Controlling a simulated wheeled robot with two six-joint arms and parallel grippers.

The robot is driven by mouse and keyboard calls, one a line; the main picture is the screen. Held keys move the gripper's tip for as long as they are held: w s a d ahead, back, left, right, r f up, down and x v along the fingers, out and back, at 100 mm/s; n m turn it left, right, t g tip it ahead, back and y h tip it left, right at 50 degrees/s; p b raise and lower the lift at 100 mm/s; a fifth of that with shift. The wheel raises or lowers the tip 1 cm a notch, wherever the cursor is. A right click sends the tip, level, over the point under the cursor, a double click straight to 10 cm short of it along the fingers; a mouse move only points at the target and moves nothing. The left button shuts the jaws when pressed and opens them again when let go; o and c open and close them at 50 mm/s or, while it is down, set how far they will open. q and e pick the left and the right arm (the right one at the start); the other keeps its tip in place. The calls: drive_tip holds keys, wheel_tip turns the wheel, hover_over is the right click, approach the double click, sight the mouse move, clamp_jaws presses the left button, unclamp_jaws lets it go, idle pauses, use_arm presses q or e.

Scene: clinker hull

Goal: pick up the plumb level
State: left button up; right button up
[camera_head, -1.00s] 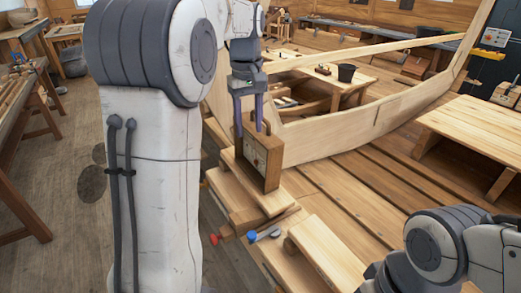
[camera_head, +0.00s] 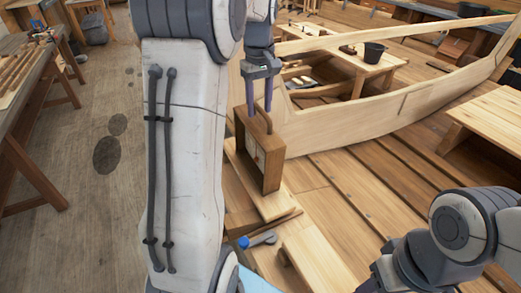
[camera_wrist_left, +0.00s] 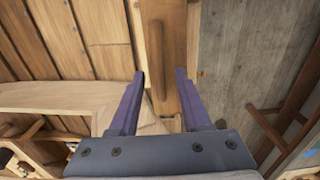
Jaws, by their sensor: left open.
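The plumb level (camera_head: 272,168) is an upright wooden block with a pale dial face and a bar handle on top. It stands on a light plank in the head view. My left gripper (camera_head: 259,100) is just above its top, with purple fingers pointing down, open and empty. In the left wrist view, the level's handle (camera_wrist_left: 157,50) lies between the lines of the two fingers (camera_wrist_left: 160,74), beyond their tips. I cannot tell whether either finger touches it. My right arm shows at the lower right, its gripper out of view.
The pale boat hull (camera_head: 350,125) curves close behind the level. A blue-ended tool (camera_head: 257,240) lies on the boards in front. A low wooden bench (camera_head: 490,120) stands at the right. A workbench (camera_head: 30,85) is at the left, with bare floor beside it.

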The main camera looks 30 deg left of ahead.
sight(260, 121)
use_arm(q)
drive_tip(key=shift+d+f+p, duration=0.1)
drive_tip(key=shift+f+p, duration=0.4)
drive_tip(key=shift+f, duration=0.15)
wheel_tip(260, 121, down, 4)
drive_tip(key=shift+r+p, duration=0.2)
drive_tip(key=shift+p, duration=0.55)
drive_tip(key=shift+f, duration=0.35)
clamp_jaws()
drive_tip(key=shift+r, duration=0.1)
